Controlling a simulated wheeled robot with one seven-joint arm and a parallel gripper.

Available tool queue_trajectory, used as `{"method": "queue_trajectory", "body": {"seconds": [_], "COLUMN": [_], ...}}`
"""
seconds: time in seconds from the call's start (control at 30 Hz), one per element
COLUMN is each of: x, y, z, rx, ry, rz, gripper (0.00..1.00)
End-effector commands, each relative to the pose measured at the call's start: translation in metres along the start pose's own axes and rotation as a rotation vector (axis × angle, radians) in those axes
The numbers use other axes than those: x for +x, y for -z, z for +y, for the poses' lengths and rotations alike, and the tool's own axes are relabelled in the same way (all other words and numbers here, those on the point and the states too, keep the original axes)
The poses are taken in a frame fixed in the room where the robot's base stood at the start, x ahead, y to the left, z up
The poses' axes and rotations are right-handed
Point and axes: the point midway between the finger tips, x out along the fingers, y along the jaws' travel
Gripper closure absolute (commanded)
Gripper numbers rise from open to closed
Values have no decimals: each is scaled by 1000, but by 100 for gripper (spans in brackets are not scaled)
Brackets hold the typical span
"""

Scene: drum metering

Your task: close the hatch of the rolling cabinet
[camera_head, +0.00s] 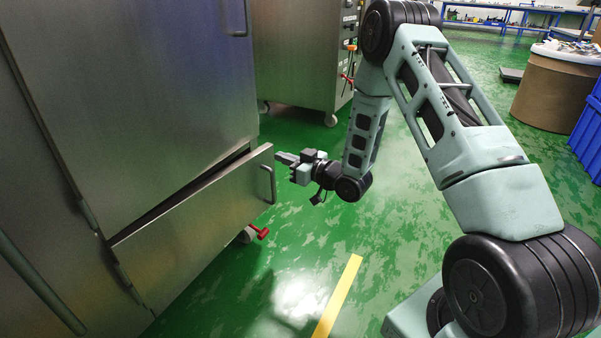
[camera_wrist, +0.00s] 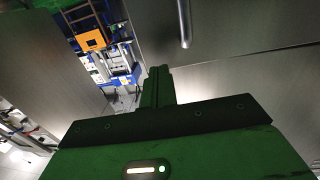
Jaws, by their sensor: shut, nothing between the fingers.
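The rolling cabinet (camera_head: 130,90) is a large steel body on castors at the left of the head view. Its lower hatch (camera_head: 190,235) is hinged at the left and stands ajar, with a dark gap along its top edge. A bar handle (camera_head: 268,184) sits near the hatch's free right edge. My gripper (camera_head: 282,156) is shut and empty, with its fingertips close to the hatch's upper right corner. I cannot tell whether they touch it. In the wrist view the shut fingers (camera_wrist: 158,85) point toward steel panels, and a bar handle (camera_wrist: 184,25) hangs above them.
A second steel cabinet (camera_head: 300,50) on castors stands behind. A red castor lever (camera_head: 260,232) sticks out under the hatch. A brown drum (camera_head: 555,90) and blue bin (camera_head: 590,135) stand at the right. The green floor around the yellow strip (camera_head: 338,298) is clear.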

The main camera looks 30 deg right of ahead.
Motion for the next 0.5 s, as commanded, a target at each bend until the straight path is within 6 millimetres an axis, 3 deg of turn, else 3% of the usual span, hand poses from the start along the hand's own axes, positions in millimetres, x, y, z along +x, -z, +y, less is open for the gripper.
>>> {"method": "queue_trajectory", "body": {"seconds": [0.2, 0.5], "x": [21, 23], "y": [-2, 0], "z": [0, 0], "rx": [-1, 1], "ry": [1, 1], "rz": [1, -1], "gripper": [100, 100]}}
